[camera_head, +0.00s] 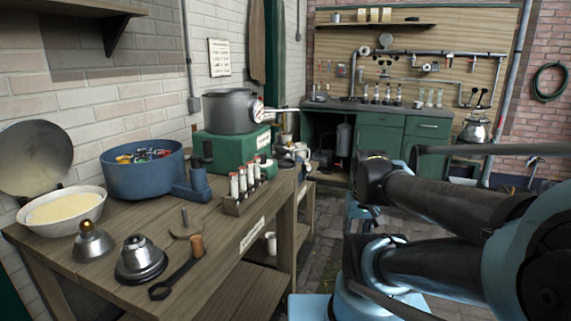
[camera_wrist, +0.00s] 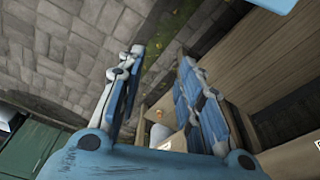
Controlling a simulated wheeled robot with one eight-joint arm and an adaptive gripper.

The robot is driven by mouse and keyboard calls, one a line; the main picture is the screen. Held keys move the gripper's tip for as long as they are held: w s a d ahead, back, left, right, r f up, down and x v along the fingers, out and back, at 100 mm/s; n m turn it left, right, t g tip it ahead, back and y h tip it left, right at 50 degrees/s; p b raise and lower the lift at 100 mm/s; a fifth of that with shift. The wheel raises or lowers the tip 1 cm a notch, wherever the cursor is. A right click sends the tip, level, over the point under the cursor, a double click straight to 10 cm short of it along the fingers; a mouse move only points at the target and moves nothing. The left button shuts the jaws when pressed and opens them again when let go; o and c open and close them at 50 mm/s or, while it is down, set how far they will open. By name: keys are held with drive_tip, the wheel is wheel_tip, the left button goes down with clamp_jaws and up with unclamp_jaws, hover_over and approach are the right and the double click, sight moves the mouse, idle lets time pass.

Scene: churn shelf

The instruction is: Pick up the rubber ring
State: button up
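I cannot single out the rubber ring for certain. A silver domed metal piece (camera_head: 138,255) sits near the front of the wooden bench, with a dark round rim (camera_head: 141,275) at its foot; I cannot tell whether this rim is a separate ring. My gripper (camera_wrist: 161,55) shows in the wrist view with its two blue-and-grey fingers spread apart and nothing between them. It points down past a wooden edge towards the paving, away from the bench top pieces. In the head view my arm is folded at the right, clear of the bench.
On the bench (camera_head: 216,246) stand a brass-topped bell-shaped piece (camera_head: 92,241), a dark hex-ended tool (camera_head: 174,283), a cream-filled bowl (camera_head: 64,208), a blue tub (camera_head: 144,178) of coloured pieces and a vial rack (camera_head: 245,204). A pot (camera_head: 229,112) stands on a green box (camera_head: 225,148). Paved floor lies beyond.

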drive_tip(key=shift+w, duration=0.15)
drive_tip(key=o, duration=0.4)
drive_tip(key=shift+r, duration=0.15)
drive_tip(key=o, duration=0.9)
wheel_tip(320, 180, up, 2)
drive_tip(key=shift+w+a+r+n, duration=0.15)
drive_tip(key=shift+r+n, duration=0.1)
drive_tip(key=shift+n, duration=0.25)
drive_tip(key=w+a+r+n+g, duration=0.1)
drive_tip(key=w+a+r+n, duration=0.6)
drive_tip(key=w+r, duration=0.4)
drive_tip(key=w+a+r+n+g, duration=0.1)
drive_tip(key=w+a+r+n, duration=0.55)
drive_tip(key=w+r, duration=0.55)
drive_tip(key=w+a+r+n, duration=0.4)
drive_tip(key=w+a+n, duration=0.2)
drive_tip(key=w+a, duration=0.25)
drive_tip(key=f, duration=1.2)
drive_tip(key=shift+s+a, duration=0.15)
drive_tip(key=shift+s, duration=0.2)
drive_tip(key=shift+w+d+f, duration=0.1)
drive_tip(key=shift+f, duration=1.25)
drive_tip(key=shift+w+d+f, duration=0.1)
drive_tip(key=shift+f, duration=1.25)
